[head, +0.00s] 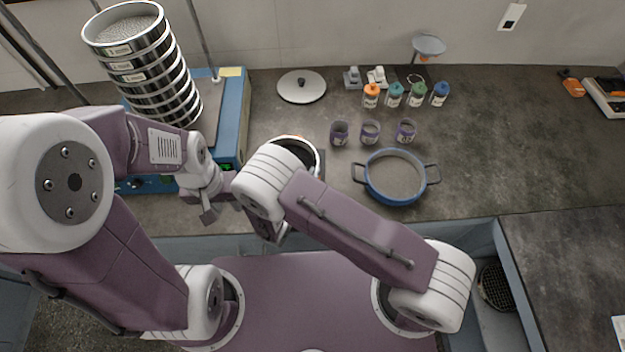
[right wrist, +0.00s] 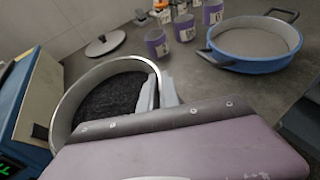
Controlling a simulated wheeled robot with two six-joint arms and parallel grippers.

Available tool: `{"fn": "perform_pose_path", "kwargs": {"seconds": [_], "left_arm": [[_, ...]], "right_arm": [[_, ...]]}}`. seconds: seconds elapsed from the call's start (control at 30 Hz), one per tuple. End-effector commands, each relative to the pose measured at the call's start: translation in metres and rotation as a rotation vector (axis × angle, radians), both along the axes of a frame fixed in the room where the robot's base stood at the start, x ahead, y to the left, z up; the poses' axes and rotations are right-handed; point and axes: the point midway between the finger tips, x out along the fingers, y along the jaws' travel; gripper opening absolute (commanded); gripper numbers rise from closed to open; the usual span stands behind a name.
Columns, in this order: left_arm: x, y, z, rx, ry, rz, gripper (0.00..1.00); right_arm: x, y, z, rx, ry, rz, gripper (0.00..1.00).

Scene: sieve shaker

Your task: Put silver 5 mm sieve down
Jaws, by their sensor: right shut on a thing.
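The silver sieve (head: 316,158), with dark grains inside, is just right of the blue shaker base, partly hidden by my right arm in the head view. In the right wrist view the sieve (right wrist: 60,126) shows its metal rim, and my right gripper (right wrist: 157,93) is shut on its near right side. I cannot tell whether its bottom touches the counter. My left gripper (head: 208,211) is apart from it, left of my right arm and by the counter's front edge; its opening is unclear. Any 5 mm label is not readable.
A tall stack of silver sieves (head: 148,72) stands on the blue shaker (head: 234,112). A lid (head: 301,86), purple cups (head: 370,132), coloured-cap bottles (head: 394,95) and a blue two-handled pan (head: 394,197) are on the counter. Bare counter (head: 510,140) lies right of the pan.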

Motion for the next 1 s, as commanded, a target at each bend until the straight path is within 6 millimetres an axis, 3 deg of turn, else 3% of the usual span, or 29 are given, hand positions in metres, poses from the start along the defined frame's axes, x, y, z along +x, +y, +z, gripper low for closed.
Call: {"fn": "perform_pose_path", "kwargs": {"seconds": [0.2, 0.53, 0.6, 0.63, 1.0], "left_arm": [[0.0, 0.0, 0.005, 0.0, 0.0, 0.0, 0.32], [0.0, 0.0, 0.002, 0.0, 0.0, 0.0, 0.32], [0.0, 0.0, 0.003, 0.0, 0.0, 0.0, 0.32], [0.0, 0.0, 0.003, 0.0, 0.0, 0.0, 0.32], [0.0, 0.0, 0.006, 0.0, 0.0, 0.0, 0.32]], "right_arm": [[0.0, -0.001, -0.034, -0.001, 0.001, -0.001, 0.0], [0.0, -0.001, -0.041, 0.0, -0.001, 0.0, 0.0], [0.0, -0.001, -0.04, 0.0, 0.0, 0.0, 0.22], [0.0, -0.001, -0.04, 0.0, 0.0, 0.0, 0.27], [0.0, 0.001, -0.035, 0.0, 0.0, -0.001, 0.27]]}}
